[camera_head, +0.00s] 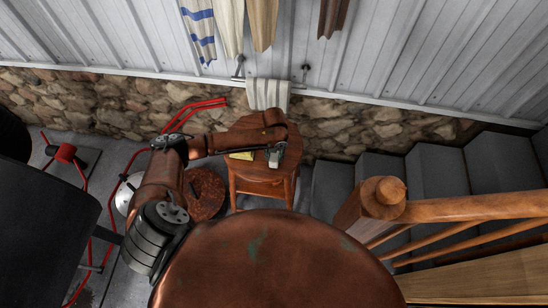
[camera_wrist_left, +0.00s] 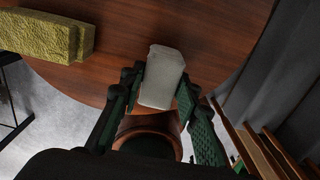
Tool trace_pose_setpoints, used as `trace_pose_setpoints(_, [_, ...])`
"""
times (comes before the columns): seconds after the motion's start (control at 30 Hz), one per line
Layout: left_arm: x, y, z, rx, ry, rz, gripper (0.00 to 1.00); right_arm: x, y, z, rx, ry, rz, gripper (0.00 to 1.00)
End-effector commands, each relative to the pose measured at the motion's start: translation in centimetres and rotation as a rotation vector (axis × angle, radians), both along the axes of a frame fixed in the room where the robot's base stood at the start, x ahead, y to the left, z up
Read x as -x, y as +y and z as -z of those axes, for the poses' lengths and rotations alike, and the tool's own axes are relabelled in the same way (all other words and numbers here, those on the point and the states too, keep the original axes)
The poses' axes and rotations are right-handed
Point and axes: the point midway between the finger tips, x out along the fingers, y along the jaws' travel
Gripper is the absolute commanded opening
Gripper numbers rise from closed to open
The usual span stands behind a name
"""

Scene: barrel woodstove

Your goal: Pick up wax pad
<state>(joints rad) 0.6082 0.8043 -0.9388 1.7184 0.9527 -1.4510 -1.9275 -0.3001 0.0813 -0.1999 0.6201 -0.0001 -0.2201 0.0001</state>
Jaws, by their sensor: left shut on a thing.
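A pale grey-white block, which I take to be the wax pad (camera_wrist_left: 163,72), is between the fingers of my left gripper (camera_wrist_left: 160,88) in the left wrist view. The gripper is shut on it, with a finger on each side. In the head view my left gripper (camera_head: 275,156) is over the small round wooden table (camera_head: 262,188); the pad is too small there to make out clearly. I cannot tell whether the pad touches the tabletop (camera_wrist_left: 120,55). My right gripper is not in view.
A yellow sponge-like block (camera_wrist_left: 45,33) lies on the table left of the pad. Grey steps (camera_head: 365,185) and a wooden railing (camera_head: 470,208) are to the right. A stone wall (camera_head: 345,128) stands behind, with a striped towel (camera_head: 268,94) hanging there. Red metal tubing (camera_head: 195,106) is at the left.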

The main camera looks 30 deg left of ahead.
Motion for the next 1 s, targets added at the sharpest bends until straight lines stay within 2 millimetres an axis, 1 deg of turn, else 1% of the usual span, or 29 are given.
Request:
trace_pose_setpoints(0.13, [-0.1,0.1,-1.5,0.0,-0.003,0.0,0.13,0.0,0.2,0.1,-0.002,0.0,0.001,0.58])
trace_pose_setpoints(0.2, [-0.2,0.1,-2.7,0.0,-0.004,0.0,0.13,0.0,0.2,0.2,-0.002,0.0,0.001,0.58])
trace_pose_setpoints(0.23, [0.1,-0.1,-3.1,0.001,-0.003,0.002,0.13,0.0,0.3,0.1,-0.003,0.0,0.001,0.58])
trace_pose_setpoints(0.53, [4.6,-2.4,-9.1,0.001,-0.004,0.004,0.13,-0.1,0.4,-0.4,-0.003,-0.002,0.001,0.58])
trace_pose_setpoints(0.6, [6.3,-3.2,-9.6,0.001,-0.001,0.004,0.13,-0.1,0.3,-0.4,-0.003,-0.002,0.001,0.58])
trace_pose_setpoints(0.8, [9.6,-4.9,-11.2,0.001,-0.001,0.002,0.13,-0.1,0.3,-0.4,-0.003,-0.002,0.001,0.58])
trace_pose_setpoints(1.0, [11.6,-6.0,-12.2,0.0,0.0,0.001,0.13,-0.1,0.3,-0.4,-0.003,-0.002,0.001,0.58])
